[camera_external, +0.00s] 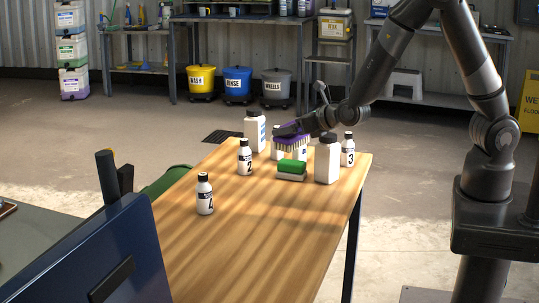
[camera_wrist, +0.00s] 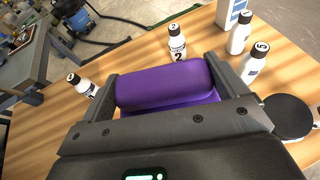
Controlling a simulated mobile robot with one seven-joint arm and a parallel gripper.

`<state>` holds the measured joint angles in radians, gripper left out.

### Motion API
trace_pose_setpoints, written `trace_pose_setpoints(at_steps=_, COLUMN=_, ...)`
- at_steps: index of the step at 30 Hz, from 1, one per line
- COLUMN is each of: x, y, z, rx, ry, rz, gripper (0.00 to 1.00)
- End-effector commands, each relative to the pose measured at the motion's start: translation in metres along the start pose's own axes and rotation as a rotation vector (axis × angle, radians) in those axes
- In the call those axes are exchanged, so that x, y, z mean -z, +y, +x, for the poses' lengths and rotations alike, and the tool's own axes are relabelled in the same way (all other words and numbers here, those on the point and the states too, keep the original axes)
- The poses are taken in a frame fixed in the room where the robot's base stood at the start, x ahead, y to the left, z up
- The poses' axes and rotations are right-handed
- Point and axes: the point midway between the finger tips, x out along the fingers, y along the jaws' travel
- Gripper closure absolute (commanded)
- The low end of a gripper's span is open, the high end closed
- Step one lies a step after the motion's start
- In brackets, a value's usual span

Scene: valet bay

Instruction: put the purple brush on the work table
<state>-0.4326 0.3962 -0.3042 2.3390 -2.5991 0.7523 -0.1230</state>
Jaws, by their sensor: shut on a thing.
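The purple brush (camera_external: 291,141) has pale bristles facing down. My gripper (camera_external: 287,130) is shut on it above the far part of the wooden work table (camera_external: 260,235). In the wrist view the smooth purple back of the brush (camera_wrist: 165,87) lies between the two fingers of my gripper (camera_wrist: 168,80), and the bristles are hidden. I cannot tell whether the bristles touch the table.
Small numbered bottles (camera_external: 245,157) (camera_external: 205,195) (camera_external: 348,150) and larger white bottles (camera_external: 328,160) (camera_external: 255,131) stand around the brush. The near part of the table is clear. A blue panel (camera_external: 110,255) stands at the lower left.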

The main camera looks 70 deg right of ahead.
Motion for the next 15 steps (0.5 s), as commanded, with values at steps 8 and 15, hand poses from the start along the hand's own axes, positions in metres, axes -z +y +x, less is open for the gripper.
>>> trace_pose_setpoints(at_steps=8, x=0.020, y=0.052, z=-0.014, rx=-0.096, ry=0.002, rz=-0.041, gripper=0.34)
trace_pose_setpoints(at_steps=15, x=0.049, y=0.130, z=-0.039, rx=-0.230, ry=0.000, rz=-0.095, gripper=0.34)
